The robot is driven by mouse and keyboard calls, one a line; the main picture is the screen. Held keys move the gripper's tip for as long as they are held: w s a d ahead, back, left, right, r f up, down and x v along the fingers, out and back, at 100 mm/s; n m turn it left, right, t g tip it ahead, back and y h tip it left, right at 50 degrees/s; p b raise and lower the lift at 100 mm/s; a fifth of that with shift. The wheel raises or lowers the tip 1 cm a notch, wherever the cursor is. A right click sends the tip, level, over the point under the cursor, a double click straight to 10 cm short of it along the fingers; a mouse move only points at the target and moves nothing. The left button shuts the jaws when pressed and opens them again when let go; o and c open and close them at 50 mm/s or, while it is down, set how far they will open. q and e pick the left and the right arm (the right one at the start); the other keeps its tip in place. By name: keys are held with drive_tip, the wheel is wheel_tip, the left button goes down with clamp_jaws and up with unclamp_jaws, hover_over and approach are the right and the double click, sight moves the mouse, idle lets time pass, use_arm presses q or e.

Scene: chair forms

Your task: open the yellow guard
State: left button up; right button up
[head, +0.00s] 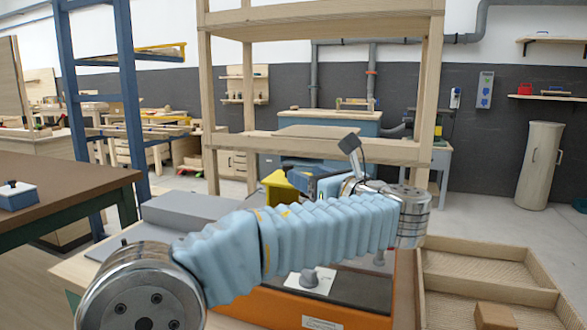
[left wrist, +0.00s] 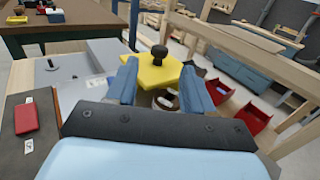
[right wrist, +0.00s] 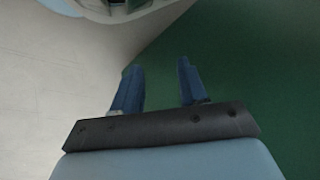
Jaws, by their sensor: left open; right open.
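The yellow guard (left wrist: 152,78) is a flat plate with a black knob (left wrist: 159,52) standing on it. In the left wrist view it lies ahead, spanning the space between my left fingers. In the head view the guard (head: 278,188) shows only in part, behind my left arm. My left gripper (left wrist: 159,68) is open, one blue finger on each side of the guard's near part, with the knob just beyond the tips. I cannot tell whether the fingers touch it. My right gripper (right wrist: 158,64) is open and empty, apart from the guard, and out of the head view.
The orange machine base (head: 325,308) is below my left arm. A wooden frame (head: 212,110) stands behind. A wooden tray (head: 480,262) lies at the right. Red bins (left wrist: 252,118) show right of the guard. A red block (left wrist: 38,116) lies at left.

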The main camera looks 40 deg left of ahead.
use_arm(q)
drive_tip(key=x, duration=0.6)
drive_tip(key=shift+a, duration=0.25)
clamp_jaws()
